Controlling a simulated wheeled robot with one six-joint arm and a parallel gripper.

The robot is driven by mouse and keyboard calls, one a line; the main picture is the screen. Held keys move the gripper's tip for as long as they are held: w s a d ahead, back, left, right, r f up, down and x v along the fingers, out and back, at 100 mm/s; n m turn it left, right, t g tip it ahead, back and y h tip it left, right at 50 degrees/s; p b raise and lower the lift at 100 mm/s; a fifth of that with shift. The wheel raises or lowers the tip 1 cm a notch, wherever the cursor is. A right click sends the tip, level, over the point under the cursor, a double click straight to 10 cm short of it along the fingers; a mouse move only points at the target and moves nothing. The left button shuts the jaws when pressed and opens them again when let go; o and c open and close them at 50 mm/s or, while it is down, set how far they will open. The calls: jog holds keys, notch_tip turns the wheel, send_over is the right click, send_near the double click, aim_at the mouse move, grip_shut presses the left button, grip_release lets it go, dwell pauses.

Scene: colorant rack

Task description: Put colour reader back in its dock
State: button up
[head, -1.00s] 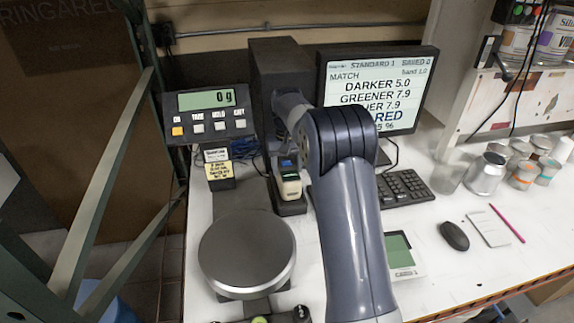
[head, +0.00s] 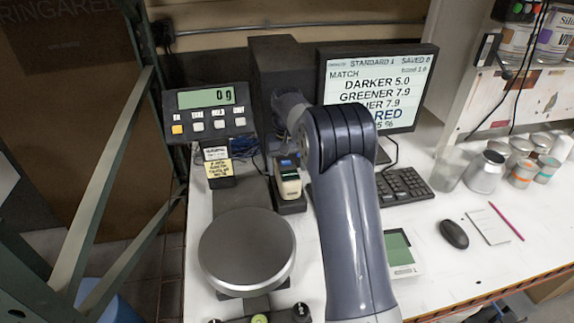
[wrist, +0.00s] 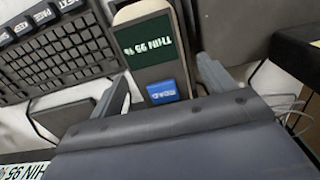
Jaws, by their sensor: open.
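The colour reader (head: 290,185), a beige handheld block with a dark screen and a blue button, stands in its black dock (head: 291,207) behind the scale pan. In the wrist view the reader (wrist: 150,55) shows upside down, with "THIN 95 %" on its screen and a blue READ button. Dark dock walls flank its far end. My gripper (wrist: 160,82) is open, with one grey finger on each side of the reader's button end and gaps visible between. In the head view my arm hides the fingers. How deep the reader sits in the dock cannot be told.
A round scale pan (head: 246,250) is in front, with its display (head: 207,112) behind left. A monitor (head: 400,85), keyboard (head: 404,187) and mouse (head: 454,234) are to the right. A tall dark box (head: 275,70) stands close behind the dock. Cans (head: 486,172) stand far right.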

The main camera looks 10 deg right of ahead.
notch_tip(320, 180, up, 12)
jog(key=b, duration=0.1)
